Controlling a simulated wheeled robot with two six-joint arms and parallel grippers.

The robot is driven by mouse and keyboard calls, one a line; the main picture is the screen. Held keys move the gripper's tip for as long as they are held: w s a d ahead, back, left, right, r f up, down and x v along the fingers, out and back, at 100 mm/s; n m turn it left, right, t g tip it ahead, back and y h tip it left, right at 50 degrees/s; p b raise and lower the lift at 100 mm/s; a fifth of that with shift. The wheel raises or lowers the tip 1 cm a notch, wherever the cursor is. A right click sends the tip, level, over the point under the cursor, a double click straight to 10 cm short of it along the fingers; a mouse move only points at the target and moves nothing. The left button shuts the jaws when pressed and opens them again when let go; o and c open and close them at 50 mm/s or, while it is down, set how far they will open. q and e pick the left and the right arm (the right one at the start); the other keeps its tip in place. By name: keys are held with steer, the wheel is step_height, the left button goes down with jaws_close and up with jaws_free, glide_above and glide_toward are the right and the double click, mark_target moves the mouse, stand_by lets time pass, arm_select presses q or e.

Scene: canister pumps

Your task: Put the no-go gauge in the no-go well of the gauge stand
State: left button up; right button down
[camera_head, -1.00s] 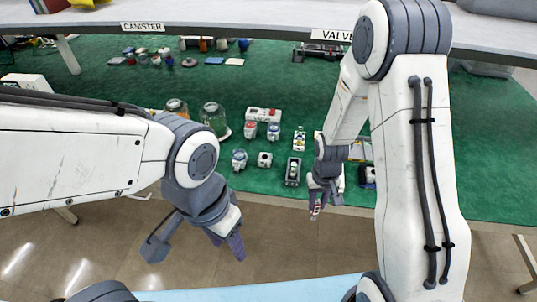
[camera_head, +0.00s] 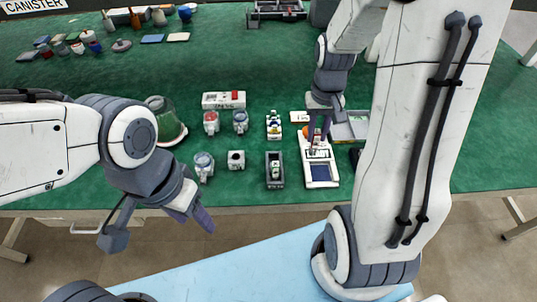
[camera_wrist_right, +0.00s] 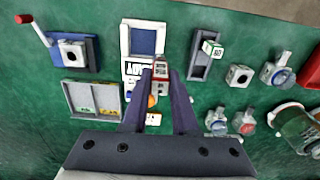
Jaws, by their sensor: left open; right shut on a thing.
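My right gripper (camera_wrist_right: 160,85) is shut on a small red-and-white block, which looks like the no-go gauge (camera_wrist_right: 160,68). In the head view my right gripper (camera_head: 317,138) is over the upper part of a white unit with a blue panel. A narrow dark grey tray (camera_head: 275,184), which looks like the gauge stand, lies left of the gripper in the head view. A green-and-white block (camera_wrist_right: 211,48) sits in it, and part of the tray beside the block is bare. My left gripper (camera_head: 190,218) is open and empty, near the table's front edge.
The white unit (camera_head: 321,184) lies right of the tray. Several small jars and blocks, including a white cube (camera_head: 236,160), stand left of it. A grey divided tray (camera_wrist_right: 92,99) and a blue crank fixture (camera_wrist_right: 74,49) show in the wrist view.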

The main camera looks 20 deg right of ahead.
steer(key=shift+w, duration=0.25)
steer(key=w+a+f, duration=0.2)
steer(key=a+f, duration=0.1)
steer(key=w+a+f+p, duration=0.1)
steer(key=w+a+f, duration=0.1)
steer(key=f, duration=0.1)
steer(key=w+a+f+p, duration=0.1)
steer(key=w+a+f, duration=0.2)
steer(key=f, duration=0.1)
steer(key=shift+a, duration=0.35)
steer(key=shift+w+f, duration=0.1)
steer(key=shift+f, duration=0.25)
steer(key=shift+f, duration=0.1)
steer(key=c, duration=0.7)
jaws_free()
